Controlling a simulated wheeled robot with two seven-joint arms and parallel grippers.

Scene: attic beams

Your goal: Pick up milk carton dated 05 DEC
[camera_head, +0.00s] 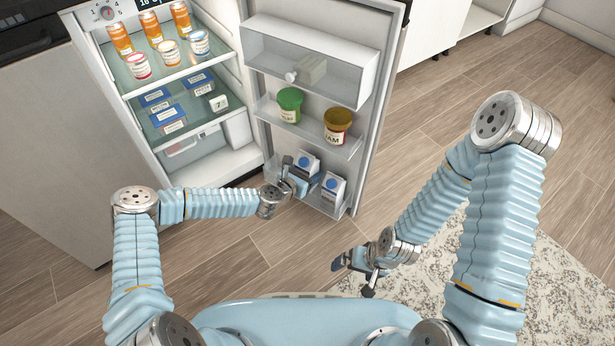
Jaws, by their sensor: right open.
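Two white milk cartons with blue round marks stand side by side on the lowest shelf of the open fridge door: a left carton (309,163) and a right carton (333,184). Their printed dates are too small to read. My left gripper (297,178) is at the left carton and covers part of its front and left side. I cannot tell whether its fingers touch the carton or how far they are open. My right gripper (354,273) is open and empty, low over the floor in front of the door and well apart from the cartons.
The fridge door (377,110) stands open; its middle shelf holds a green-lidded jar (290,103) and a brown-lidded jar (337,124). The fridge interior holds orange bottles (151,27), tubs and blue boxes (167,117). A patterned rug (540,290) lies at right.

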